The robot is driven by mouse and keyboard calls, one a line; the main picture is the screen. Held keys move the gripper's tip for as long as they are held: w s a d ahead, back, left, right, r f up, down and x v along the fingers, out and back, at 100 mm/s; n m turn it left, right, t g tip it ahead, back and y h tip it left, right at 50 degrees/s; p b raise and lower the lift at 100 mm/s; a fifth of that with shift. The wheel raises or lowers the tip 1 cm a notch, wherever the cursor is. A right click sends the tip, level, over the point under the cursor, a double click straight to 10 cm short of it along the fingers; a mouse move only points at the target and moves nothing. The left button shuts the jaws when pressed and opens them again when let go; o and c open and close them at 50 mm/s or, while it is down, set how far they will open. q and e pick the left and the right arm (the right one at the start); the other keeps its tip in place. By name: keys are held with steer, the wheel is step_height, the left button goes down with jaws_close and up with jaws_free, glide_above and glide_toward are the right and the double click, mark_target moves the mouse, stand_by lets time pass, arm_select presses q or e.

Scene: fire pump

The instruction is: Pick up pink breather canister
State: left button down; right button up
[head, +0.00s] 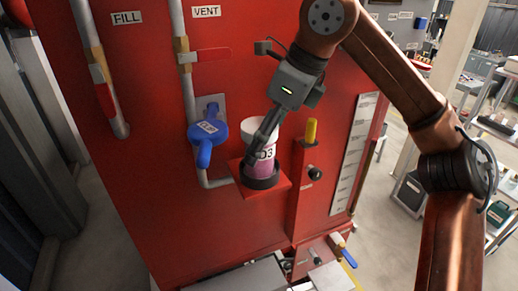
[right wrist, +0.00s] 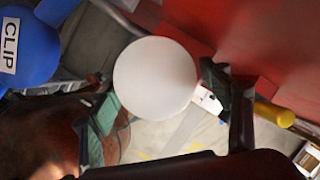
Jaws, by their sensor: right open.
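The pink breather canister (head: 265,170) stands upright on a small red shelf (head: 281,193), its base in a black ring (head: 260,183). It has a white top and a label that reads partly "03". In the right wrist view its round white top (right wrist: 155,78) lies between my fingers and hides its body. My right gripper (head: 257,147) reaches down to the canister from the upper right, with a finger in front of it. The gripper is open (right wrist: 158,115), with one finger close to the rim at right and the other lower left. My left gripper is not in view.
A blue clip-labelled part (head: 207,131) sits on the pipe left of the canister. A yellow-topped post (head: 311,132) stands close on its right. The red cabinet wall (head: 150,165) is right behind. Valves with red handles are at upper left.

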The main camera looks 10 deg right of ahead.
steer(key=shift+x, duration=1)
steer(key=shift+a+r, duration=0.1)
steer(key=c, duration=1.5)
steer(key=shift+r, duration=0.1)
steer(key=shift+r, duration=0.55)
steer(key=s+d+r, duration=0.2)
steer(key=s+r, duration=0.2)
steer(key=s+d+r, duration=0.3)
steer(key=s, duration=0.1)
steer(key=s+d+r+p, duration=0.1)
steer(key=s+d+r, duration=0.1)
steer(key=s+r, duration=0.1)
steer(key=shift+s+d+r, duration=0.15)
steer(key=shift+s+r, duration=0.25)
steer(key=shift+r, duration=0.4)
